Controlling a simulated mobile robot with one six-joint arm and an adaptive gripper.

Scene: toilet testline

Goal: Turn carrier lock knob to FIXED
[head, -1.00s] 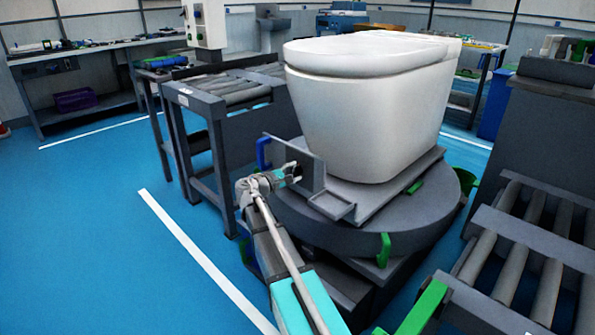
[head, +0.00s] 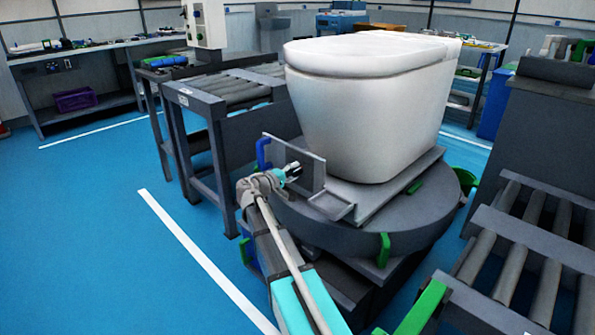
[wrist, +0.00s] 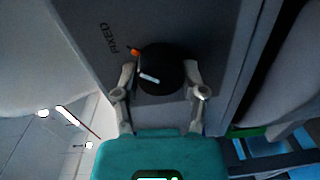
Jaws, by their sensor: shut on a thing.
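The carrier lock knob (wrist: 163,68) is round and black, with a white line on its face, in the wrist view. An orange mark (wrist: 133,51) sits at its upper-left edge, near the printed word FIXED (wrist: 109,38) on the grey plate (wrist: 205,30). The white line slants up and to the left. My gripper (wrist: 160,85) has one finger on each side of the knob and is shut on it. In the head view, my gripper (head: 291,171) is at the upright grey plate (head: 312,172) on the carrier's front; the knob is too small to make out there.
A white toilet (head: 365,110) stands on the carrier, on a round grey turntable (head: 350,238) with green handles. A roller conveyor (head: 225,88) is at the left, and another (head: 520,250) at the right. The blue floor (head: 100,230) at the left is clear.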

